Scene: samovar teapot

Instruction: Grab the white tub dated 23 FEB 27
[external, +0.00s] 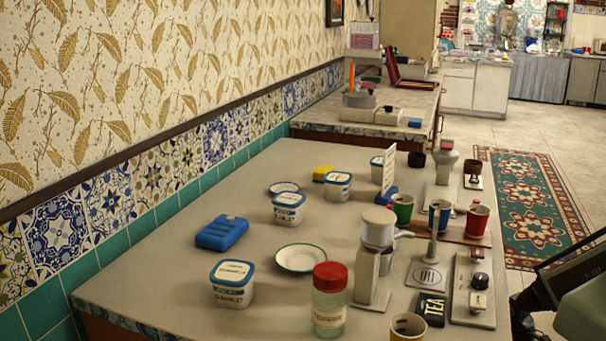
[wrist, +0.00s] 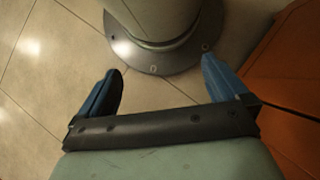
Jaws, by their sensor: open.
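Several white tubs with blue rims and labels stand on the grey counter: one at the near left (external: 232,284), one further back (external: 288,208), one behind that (external: 337,186), and a partly hidden one (external: 377,167) at the back. The dates on their labels are too small to read, so I cannot tell which is 23 FEB 27. My gripper (wrist: 160,80) is open and empty in the wrist view, its two blue fingers wide apart above the tiled floor. No tub shows there. In the external view, only part of my arm shows at the right edge, away from the tubs.
A blue box (external: 222,233), a green-rimmed plate (external: 300,258) and a red-lidded jar (external: 329,300) stand near the tubs. The near-left counter is clear.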

